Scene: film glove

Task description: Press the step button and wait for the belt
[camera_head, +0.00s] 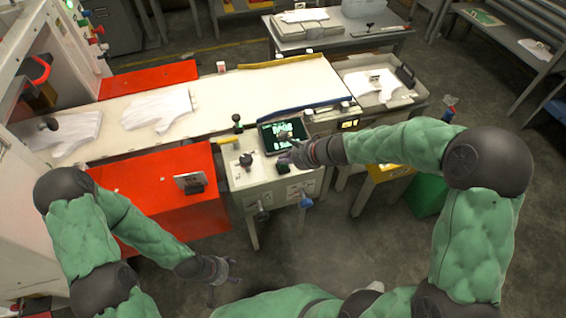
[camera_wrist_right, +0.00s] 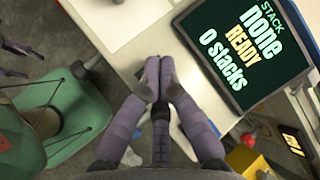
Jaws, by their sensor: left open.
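The control stand (camera_head: 235,176) has a pale top beside the belt, with a dark screen (camera_head: 272,141) at its back. In the right wrist view the screen (camera_wrist_right: 240,45) reads "STACK none READY 0 stacks". My right gripper (camera_head: 288,157) is over the stand's top, in front of the screen. In the right wrist view its fingertips (camera_wrist_right: 159,79) are together with nothing seen between them. A dark button (camera_head: 282,168) shows just below them in the head view; contact cannot be told. The belt (camera_head: 215,95) carries white gloves (camera_head: 157,110). My left gripper (camera_head: 219,282) is open, low and away from the stand.
A black knob (camera_head: 246,160) stands on the panel's left. Red covers (camera_head: 150,182) flank the belt. A tray table (camera_head: 400,92) with a white glove is at the belt's right end. A yellow bin (camera_head: 388,172) and a green bin (camera_head: 427,195) stand right of the stand.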

